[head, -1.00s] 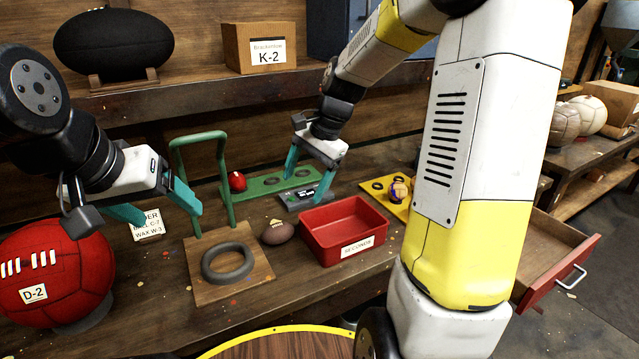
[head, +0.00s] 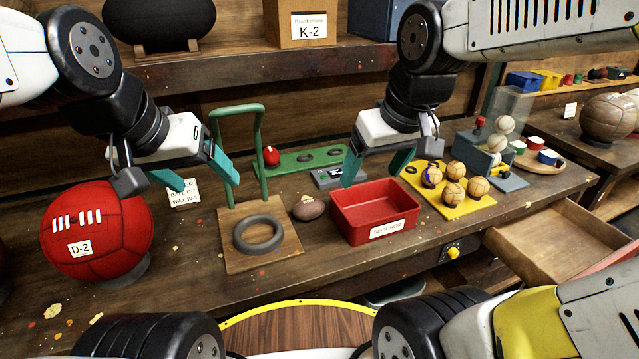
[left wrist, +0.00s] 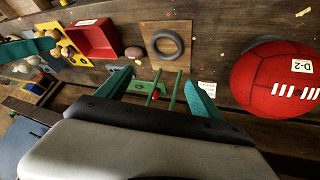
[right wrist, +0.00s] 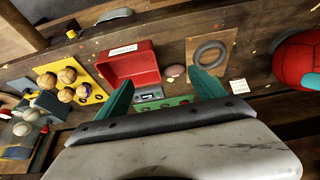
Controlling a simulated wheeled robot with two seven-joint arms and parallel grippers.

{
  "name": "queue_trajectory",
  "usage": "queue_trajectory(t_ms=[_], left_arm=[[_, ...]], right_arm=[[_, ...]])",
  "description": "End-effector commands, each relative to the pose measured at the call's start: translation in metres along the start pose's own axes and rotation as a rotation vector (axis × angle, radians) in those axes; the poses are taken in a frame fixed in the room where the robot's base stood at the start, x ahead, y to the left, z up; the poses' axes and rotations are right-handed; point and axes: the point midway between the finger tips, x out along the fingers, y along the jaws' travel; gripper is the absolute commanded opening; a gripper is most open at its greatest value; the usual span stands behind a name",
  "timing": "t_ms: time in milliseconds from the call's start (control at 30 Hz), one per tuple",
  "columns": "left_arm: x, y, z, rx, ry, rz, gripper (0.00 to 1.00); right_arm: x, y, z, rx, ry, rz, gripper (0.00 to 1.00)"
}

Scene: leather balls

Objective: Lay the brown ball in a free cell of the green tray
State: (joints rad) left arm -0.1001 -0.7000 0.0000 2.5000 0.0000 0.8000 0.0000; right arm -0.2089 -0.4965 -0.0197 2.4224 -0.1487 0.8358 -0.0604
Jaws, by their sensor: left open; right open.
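The small brown ball (head: 308,207) lies on the bench between the wooden board with the ring and the red bin; it also shows in the left wrist view (left wrist: 133,53) and the right wrist view (right wrist: 174,71). The green tray (head: 299,164) lies behind it, with a red ball (head: 271,155) in its left cell and two dark ring cells to the right that look empty. My left gripper (head: 205,180) is open and empty, above the bench left of the green frame. My right gripper (head: 372,172) is open and empty, above and behind the red bin.
A red bin (head: 398,230) marked SECONDS and a grey scale (head: 325,179) stand near the ball. A green upright frame (head: 262,150) rises from the ring board (head: 285,240). A yellow tray (head: 448,207) holds several tan balls. A large red ball (head: 97,232) stands left; an open drawer (head: 555,240) juts out right.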

Motion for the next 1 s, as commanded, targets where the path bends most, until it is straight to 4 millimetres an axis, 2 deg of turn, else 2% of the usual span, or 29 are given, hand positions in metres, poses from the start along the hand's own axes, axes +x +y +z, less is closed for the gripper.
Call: queue_trajectory(t_ms=[33,233,367,567,700,833,1000], left_arm=[[0.000,0.000,0.000,0.000,0.000,0.000,0.76],[0.000,0.000,0.000,0.000,0.000,0.000,0.76],[0.000,0.000,0.000,0.000,0.000,0.000,0.76],[0.000,0.000,0.000,0.000,0.000,0.000,0.76],[0.000,0.000,0.000,0.000,0.000,0.000,0.76],[0.000,0.000,0.000,0.000,0.000,0.000,0.76],[0.000,0.000,0.000,0.000,0.000,0.000,0.76]], right_arm=[[0.015,-0.002,-0.008,-0.093,-0.060,0.012,0.79],[0.067,-0.007,-0.038,-0.460,-0.254,0.093,0.79],[0.105,-0.017,-0.058,-0.710,-0.369,0.152,0.79],[0.169,-0.044,-0.087,-1.106,-0.533,0.263,0.79],[0.212,-0.069,-0.103,-1.369,-0.629,0.350,0.79],[0.242,-0.089,-0.112,-1.551,-0.692,0.418,0.79],[0.261,-0.102,-0.117,-1.665,-0.729,0.465,0.79]])
